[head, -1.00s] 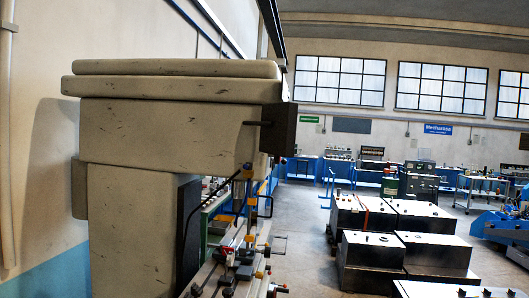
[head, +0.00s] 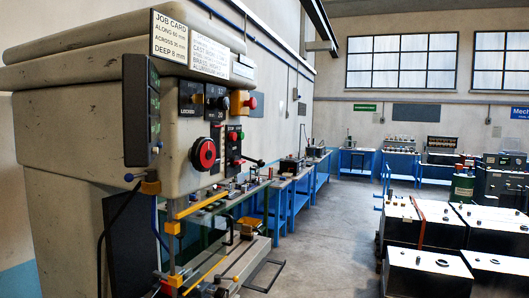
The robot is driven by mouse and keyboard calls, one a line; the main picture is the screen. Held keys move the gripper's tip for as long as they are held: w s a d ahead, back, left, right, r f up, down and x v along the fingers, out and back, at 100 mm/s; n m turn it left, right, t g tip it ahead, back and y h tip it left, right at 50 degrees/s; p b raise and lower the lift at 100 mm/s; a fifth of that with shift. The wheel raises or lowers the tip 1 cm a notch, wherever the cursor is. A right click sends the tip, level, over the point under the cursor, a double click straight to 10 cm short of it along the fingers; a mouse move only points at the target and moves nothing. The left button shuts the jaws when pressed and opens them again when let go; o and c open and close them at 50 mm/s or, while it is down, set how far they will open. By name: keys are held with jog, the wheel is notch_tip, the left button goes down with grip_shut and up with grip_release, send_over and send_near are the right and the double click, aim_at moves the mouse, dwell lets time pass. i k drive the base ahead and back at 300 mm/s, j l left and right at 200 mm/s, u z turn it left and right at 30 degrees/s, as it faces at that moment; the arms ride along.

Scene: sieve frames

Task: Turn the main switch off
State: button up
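A beige drilling or milling machine (head: 75,130) fills the left side of the head view. Its control face is seen at a slant. A yellow box with a red button (head: 243,103) is to the right. Below that box is a black button panel (head: 233,147). My gripper is not in view.
A dark display box (head: 141,110) juts from the machine's near corner. Yellow-jointed rods (head: 172,228) and a cable hang below. Blue benches (head: 279,203) line the wall. Metal cabinets (head: 425,272) stand right; the floor (head: 335,235) between is clear.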

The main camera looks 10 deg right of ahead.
aim_at(236, 160)
jog(key=i+l+u, duration=0.1)
jog(key=i+l, duration=1.25)
jog(key=i+l+u, duration=0.15)
jog(key=i+l, duration=0.5)
jog(key=i+l+u, duration=0.1)
jog(key=i+l, duration=0.5)
jog(key=l, duration=0.2)
